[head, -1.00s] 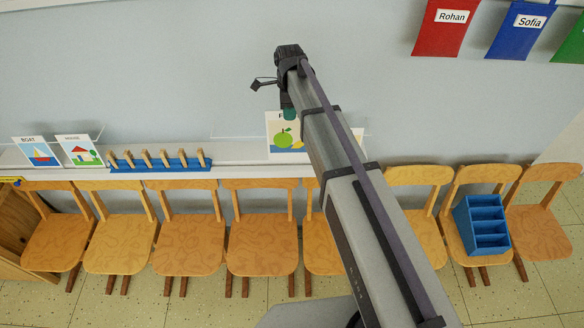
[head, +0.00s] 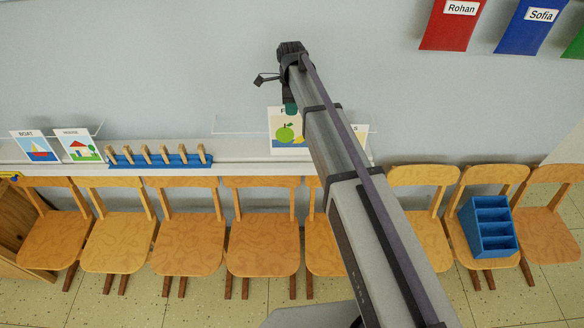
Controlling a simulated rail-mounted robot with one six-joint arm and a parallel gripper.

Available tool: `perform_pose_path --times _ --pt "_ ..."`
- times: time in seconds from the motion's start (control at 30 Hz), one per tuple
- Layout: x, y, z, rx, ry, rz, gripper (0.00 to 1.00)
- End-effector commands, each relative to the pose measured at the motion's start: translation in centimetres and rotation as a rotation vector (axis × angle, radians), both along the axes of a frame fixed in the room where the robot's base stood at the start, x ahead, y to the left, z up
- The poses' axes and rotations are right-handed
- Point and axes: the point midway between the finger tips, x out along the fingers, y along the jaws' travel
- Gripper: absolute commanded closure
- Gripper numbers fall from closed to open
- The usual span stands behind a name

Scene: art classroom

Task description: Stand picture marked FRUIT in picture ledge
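The FRUIT picture (head: 284,134), a white card with a green apple and something yellow, is upright at the clear picture ledge (head: 238,125) on the wall. Only the start of its heading shows. My arm covers its right side. My gripper (head: 290,108) is at the card's top edge, pointing down, with a teal part overlapping the card. Its fingers are too small and hidden to tell whether they are shut on the card. I cannot tell whether the card rests in the ledge.
Another card (head: 360,131) shows partly behind my arm. BOAT (head: 38,147) and HOUSE (head: 79,147) cards stand in a clear ledge at left. A blue rack with wooden pegs (head: 160,160) lies on the shelf. Chairs line the wall below; one holds a blue caddy (head: 488,228).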

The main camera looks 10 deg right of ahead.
Motion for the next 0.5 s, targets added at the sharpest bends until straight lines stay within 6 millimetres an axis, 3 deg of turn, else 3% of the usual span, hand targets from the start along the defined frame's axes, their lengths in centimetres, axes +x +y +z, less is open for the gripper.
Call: perform_pose_path --times 0.5 --pt "2.4 -0.1 -2.4 0.0 0.0 0.0 1.0"
